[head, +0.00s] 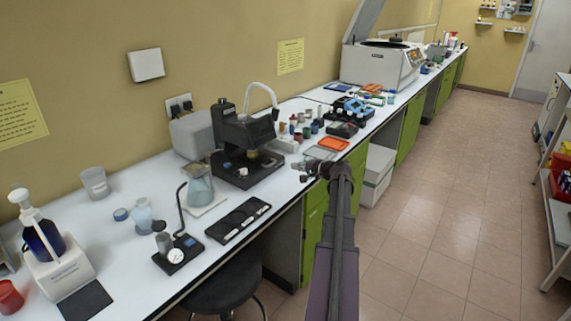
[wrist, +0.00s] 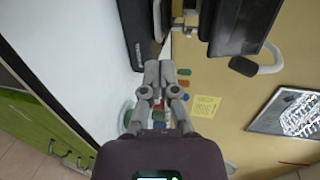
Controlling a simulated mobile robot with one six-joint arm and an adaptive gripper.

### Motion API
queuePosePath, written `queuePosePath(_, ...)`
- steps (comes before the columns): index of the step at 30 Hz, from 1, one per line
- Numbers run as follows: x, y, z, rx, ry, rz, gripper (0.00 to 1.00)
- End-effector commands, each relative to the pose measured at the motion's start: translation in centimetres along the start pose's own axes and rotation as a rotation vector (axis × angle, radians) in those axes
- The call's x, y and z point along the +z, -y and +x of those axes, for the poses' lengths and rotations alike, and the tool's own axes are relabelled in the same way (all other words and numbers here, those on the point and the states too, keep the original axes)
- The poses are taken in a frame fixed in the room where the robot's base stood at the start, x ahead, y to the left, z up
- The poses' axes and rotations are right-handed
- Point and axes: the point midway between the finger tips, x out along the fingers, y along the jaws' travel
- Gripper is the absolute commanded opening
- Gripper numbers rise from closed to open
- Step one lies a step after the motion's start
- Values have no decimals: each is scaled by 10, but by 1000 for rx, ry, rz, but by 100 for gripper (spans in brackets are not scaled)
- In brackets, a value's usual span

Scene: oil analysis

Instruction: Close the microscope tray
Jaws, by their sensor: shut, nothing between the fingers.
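The black microscope (head: 243,145) stands on the white bench, left of my gripper in the head view. Its dark body (wrist: 242,25) and its base (wrist: 137,32) fill the top of the wrist view. A pale metal part that may be the tray (wrist: 160,18) shows between them; how far it is out I cannot tell. My gripper (head: 301,167) is over the bench near its front edge, to the right of the microscope. In the wrist view its fingers (wrist: 158,72) are together and empty, pointing at the microscope, apparently just short of it.
Small bottles (head: 308,130) and an orange tray (head: 333,144) lie behind my gripper. A stool (head: 225,290) stands below. The floor aisle is clear.

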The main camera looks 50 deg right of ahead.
Motion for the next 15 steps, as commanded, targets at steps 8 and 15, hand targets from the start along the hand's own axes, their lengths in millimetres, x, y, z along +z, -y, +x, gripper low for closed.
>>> queuePosePath(8,2,1,-35,0,1,-1,0)
queuePosePath(15,2,0,-43,0,2,-1,0)
